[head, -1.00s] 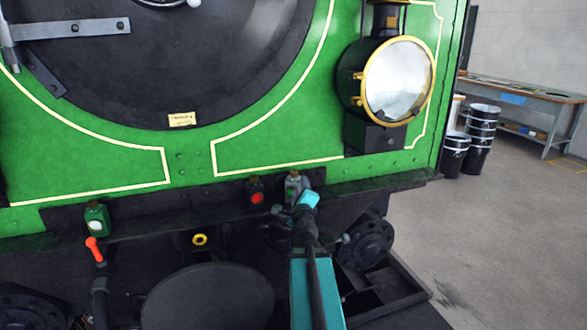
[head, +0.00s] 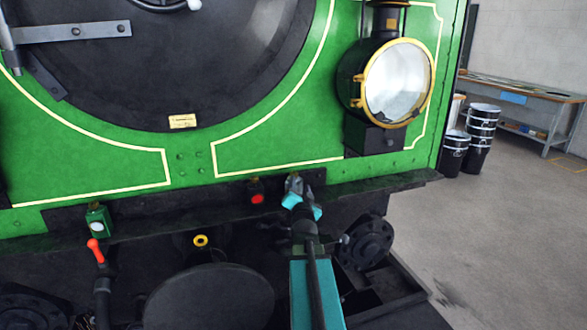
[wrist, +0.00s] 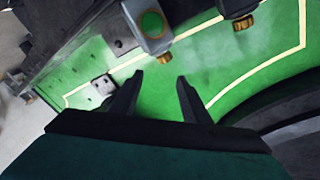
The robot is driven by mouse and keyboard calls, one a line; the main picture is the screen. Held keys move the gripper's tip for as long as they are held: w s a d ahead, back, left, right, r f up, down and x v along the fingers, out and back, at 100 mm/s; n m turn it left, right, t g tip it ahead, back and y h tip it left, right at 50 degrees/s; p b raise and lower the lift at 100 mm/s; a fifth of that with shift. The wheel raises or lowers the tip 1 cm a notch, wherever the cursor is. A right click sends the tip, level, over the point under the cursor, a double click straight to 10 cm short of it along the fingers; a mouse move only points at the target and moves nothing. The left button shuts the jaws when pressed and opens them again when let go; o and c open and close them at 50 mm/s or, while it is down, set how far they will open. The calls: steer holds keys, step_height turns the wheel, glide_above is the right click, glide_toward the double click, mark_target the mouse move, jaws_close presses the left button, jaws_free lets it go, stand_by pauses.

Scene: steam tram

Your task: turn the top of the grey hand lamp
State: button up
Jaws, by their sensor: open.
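The grey hand lamp (wrist: 152,27) has a round green lens and a brass-coloured top (wrist: 158,58). It hangs upside down in the wrist picture, at the upper middle. My gripper (wrist: 160,78) is open and empty, its two dark fingers just off the brass top, one to each side. The fingers look apart from the lamp, with no contact visible. In the head view my gripper (head: 295,183) covers most of the lamp's place on the ledge, so the lamp is hard to make out there.
A black lamp with a red lens (head: 257,198) stands close to the left on the ledge (head: 345,187). A green lamp (head: 97,220) stands farther left. The green tram front rises behind. A large brass-rimmed headlamp (head: 398,80) juts out at upper right.

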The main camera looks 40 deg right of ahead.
mark_target(294, 174)
steer(key=n, duration=0.2)
steer(key=w+n+p, duration=0.1)
steer(key=n, duration=0.2)
steer(key=n+p, duration=0.1)
steer(key=n, duration=0.2)
steer(key=shift+w+y, duration=0.35)
steer(key=shift+y, duration=0.05)
steer(key=shift+f, duration=0.1)
steer(key=shift+w+d, duration=0.1)
steer(key=shift+w, duration=0.05)
steer(key=shift+p+x, duration=0.45)
steer(key=shift+x, duration=6.25)
steer(key=shift+w, duration=0.1)
